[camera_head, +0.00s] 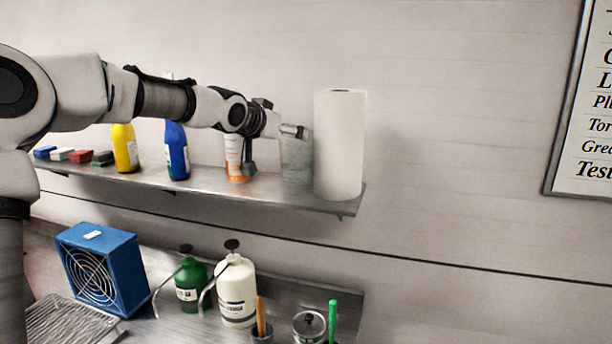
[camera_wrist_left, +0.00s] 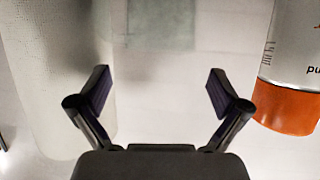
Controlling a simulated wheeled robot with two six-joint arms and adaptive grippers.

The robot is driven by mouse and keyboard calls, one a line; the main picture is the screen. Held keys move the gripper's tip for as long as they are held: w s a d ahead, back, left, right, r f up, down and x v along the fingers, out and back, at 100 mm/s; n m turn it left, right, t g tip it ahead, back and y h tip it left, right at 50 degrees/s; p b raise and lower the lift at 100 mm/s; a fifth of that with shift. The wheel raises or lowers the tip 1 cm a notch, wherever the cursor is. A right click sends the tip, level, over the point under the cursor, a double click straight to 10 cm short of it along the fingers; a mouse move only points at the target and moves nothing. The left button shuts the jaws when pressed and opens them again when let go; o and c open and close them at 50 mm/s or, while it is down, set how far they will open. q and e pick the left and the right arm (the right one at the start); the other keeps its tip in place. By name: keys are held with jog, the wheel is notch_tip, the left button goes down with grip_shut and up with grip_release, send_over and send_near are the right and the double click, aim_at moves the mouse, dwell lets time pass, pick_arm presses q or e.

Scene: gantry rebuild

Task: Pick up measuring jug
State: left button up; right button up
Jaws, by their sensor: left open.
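The measuring jug (camera_head: 297,163) is a clear, greyish vessel standing upright on the wall shelf. It is between the orange-and-white bottle and the paper roll. My left gripper (camera_head: 274,148) is open at the jug's upper left in the head view, with one finger overlapping the jug's top edge. In the left wrist view the open, empty fingers (camera_wrist_left: 159,86) point toward a faint greenish, see-through shape, apparently the jug (camera_wrist_left: 160,25). I cannot tell whether a finger touches it. My right gripper is not in view.
The white paper roll (camera_head: 340,145) stands close to the jug's right. The orange-and-white bottle (camera_head: 234,158) stands to its left, partly behind my gripper. Blue (camera_head: 177,155) and yellow (camera_head: 125,150) bottles stand further left. The shelf (camera_head: 200,186) ends just past the roll.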

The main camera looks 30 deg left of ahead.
aim_at(300, 142)
pick_arm(q)
jog(key=p+x, duration=0.7)
jog(key=x, duration=0.1)
jog(key=shift+f+p, duration=0.25)
jog(key=shift+p, duration=0.15)
jog(key=shift+w+f, duration=0.15)
jog(key=shift+f, duration=0.1)
jog(key=shift+r, duration=0.1)
jog(key=c, duration=1.1)
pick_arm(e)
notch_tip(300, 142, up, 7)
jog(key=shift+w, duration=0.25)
